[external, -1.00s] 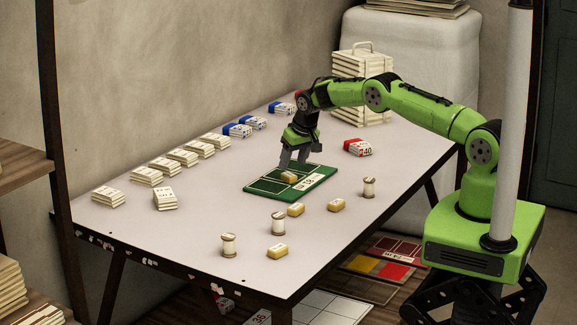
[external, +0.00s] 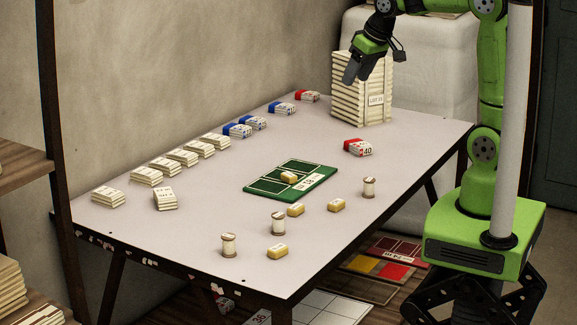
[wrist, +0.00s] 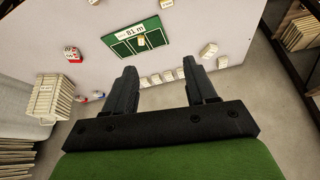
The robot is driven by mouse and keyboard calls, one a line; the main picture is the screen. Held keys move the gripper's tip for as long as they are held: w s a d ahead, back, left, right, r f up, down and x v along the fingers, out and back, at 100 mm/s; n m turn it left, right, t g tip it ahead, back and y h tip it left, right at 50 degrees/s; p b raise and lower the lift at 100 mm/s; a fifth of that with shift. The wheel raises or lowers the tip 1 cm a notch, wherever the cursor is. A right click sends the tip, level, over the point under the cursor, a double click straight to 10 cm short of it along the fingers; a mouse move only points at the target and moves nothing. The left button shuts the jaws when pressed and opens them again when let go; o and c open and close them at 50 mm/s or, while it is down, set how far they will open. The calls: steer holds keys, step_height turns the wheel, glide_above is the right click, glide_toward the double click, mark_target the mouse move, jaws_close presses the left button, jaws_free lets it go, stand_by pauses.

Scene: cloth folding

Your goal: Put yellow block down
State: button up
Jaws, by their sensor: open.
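A yellow block (external: 289,177) lies on the green mat (external: 318,184), close to its white label. In the wrist view the yellow block (wrist: 141,41) also lies on the green mat (wrist: 158,31). My gripper (external: 356,76) is raised high above the back of the table, in front of the tall white stack, well apart from the block. It is open and empty; in the wrist view its two dark fingers (wrist: 160,78) stand apart with nothing between them. Two more yellow blocks (external: 296,210) (external: 337,205) lie in front of the mat, and another (external: 277,251) lies nearer the front edge.
Several thread spools (external: 278,223) stand near the front of the table. Folded white cloths (external: 183,157) line the left side, with blue-banded bundles (external: 237,130) behind. A red-banded bundle (external: 358,147) lies right of the mat. A tall stack (external: 376,92) stands at the back.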

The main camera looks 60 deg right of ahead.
steer(key=s+a+f+n, duration=0.1)
steer(key=s+a, duration=0.1)
steer(key=s, duration=0.8)
steer(key=s+a+f+n, duration=0.1)
steer(key=s+a, duration=0.1)
steer(key=s, duration=0.8)
steer(key=shift+s+f+y, duration=0.2)
steer(key=shift+f+y, duration=0.1)
steer(key=shift+f, duration=0.1)
steer(key=shift+o, duration=0.5)
step_height(320, 180, up, 3)
steer(key=p, duration=0.2)
steer(key=shift+f+p, duration=0.1)
steer(key=shift+p, duration=0.3)
steer(key=shift+f, duration=0.2)
